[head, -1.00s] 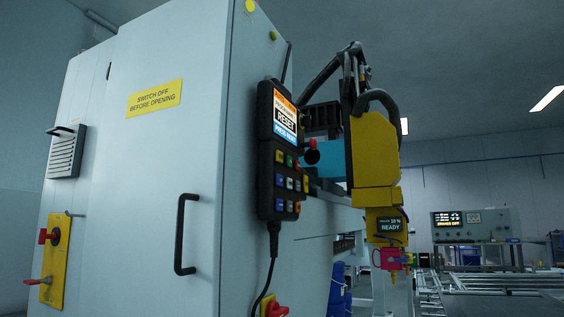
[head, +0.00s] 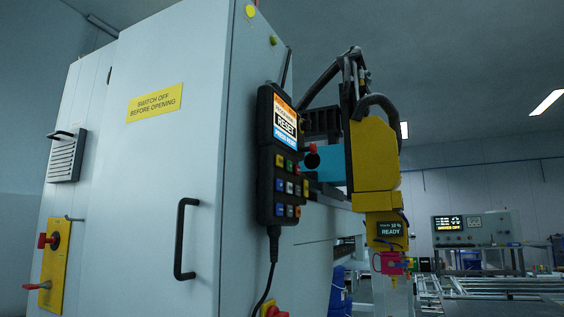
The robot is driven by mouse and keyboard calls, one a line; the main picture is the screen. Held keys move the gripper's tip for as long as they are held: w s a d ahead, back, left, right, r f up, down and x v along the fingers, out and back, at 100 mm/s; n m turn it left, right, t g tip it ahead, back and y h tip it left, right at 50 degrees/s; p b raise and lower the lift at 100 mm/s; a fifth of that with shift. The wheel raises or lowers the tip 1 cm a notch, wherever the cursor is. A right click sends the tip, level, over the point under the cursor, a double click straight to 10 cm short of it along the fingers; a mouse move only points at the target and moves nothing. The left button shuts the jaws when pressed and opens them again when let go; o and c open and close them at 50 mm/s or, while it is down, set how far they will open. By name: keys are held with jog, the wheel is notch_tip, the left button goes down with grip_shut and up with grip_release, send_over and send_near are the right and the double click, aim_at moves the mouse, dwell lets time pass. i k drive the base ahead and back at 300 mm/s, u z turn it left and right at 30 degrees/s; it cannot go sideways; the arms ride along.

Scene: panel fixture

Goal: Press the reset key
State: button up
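A black hand-held control pendant (head: 265,190) hangs on the side of the grey cabinet. Its lit screen (head: 285,124) has an orange strip at the top, the word RESET on white, and a blue strip at the bottom that is too small to read surely. Below it are rows of small coloured keys (head: 288,187): yellow, green, red, blue, white and orange. Their labels are too small to read, so I cannot tell which is the reset key. A red knob (head: 312,147) stands out at the pendant's right edge. My gripper is not in view.
The grey cabinet (head: 150,190) has a black door handle (head: 181,238) and a yellow switch plate (head: 54,268). Right of the pendant hangs a yellow machine head (head: 374,155) with a READY display (head: 390,230). A console (head: 475,228) stands far right. A cable hangs below the pendant.

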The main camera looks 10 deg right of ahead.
aim_at(280, 160)
jog(key=u, duration=1.85)
jog(key=k, duration=1.2)
jog(key=z, duration=1.2)
jog(key=i, duration=0.5)
jog(key=z, duration=0.05)
